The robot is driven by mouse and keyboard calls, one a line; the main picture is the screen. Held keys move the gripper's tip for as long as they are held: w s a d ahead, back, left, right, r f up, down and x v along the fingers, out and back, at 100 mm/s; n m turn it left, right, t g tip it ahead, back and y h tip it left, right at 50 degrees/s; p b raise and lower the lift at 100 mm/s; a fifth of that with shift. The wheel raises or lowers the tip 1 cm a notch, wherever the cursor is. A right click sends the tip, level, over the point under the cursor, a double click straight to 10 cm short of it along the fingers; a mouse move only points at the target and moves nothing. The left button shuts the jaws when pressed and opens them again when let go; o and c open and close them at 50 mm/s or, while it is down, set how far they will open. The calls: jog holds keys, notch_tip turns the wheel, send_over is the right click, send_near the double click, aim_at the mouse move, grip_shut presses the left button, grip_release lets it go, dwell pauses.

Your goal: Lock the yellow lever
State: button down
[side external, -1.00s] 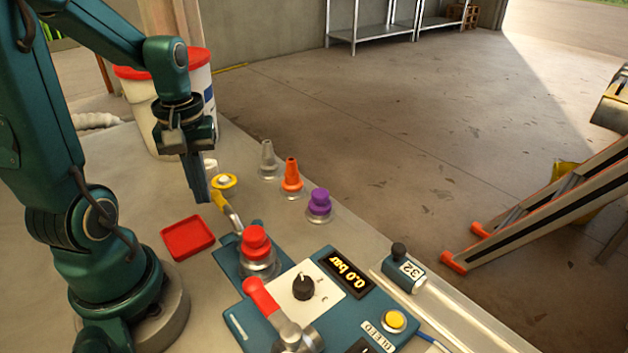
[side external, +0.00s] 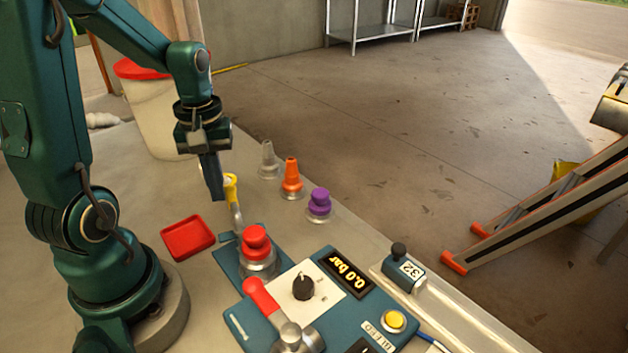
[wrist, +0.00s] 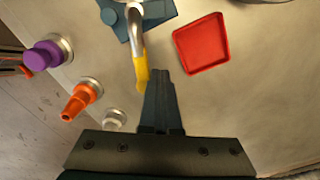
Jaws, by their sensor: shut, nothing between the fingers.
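The yellow lever (side external: 231,188) has a yellow grip on a metal shaft, rising from a teal base at the back of the press panel. It stands fairly upright in the side view. In the wrist view the yellow lever (wrist: 141,70) points towards my gripper. My gripper (side external: 217,196) is shut and empty, pointing down just left of the yellow grip. In the wrist view my gripper (wrist: 162,74) lies along the grip's right side, very close; I cannot tell whether they touch.
A red tray (side external: 188,238) lies left of the lever. A clear cone (side external: 268,160), an orange cone (side external: 291,180) and a purple knob piece (side external: 319,205) stand to the right. A red-capped fitting (side external: 256,243) and red-handled lever (side external: 262,299) are on the panel in front.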

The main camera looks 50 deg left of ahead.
jog(key=shift+w, duration=0.1)
jog(key=shift+w+d, duration=0.15)
jog(key=shift+w, duration=0.5)
jog(key=shift+w+d, duration=0.15)
jog(key=shift+w, duration=0.5)
jog(key=shift+w+d, duration=0.8)
jog(key=shift+w, duration=0.35)
jog(key=shift+w+d, duration=0.8)
jog(key=shift+d, duration=0.35)
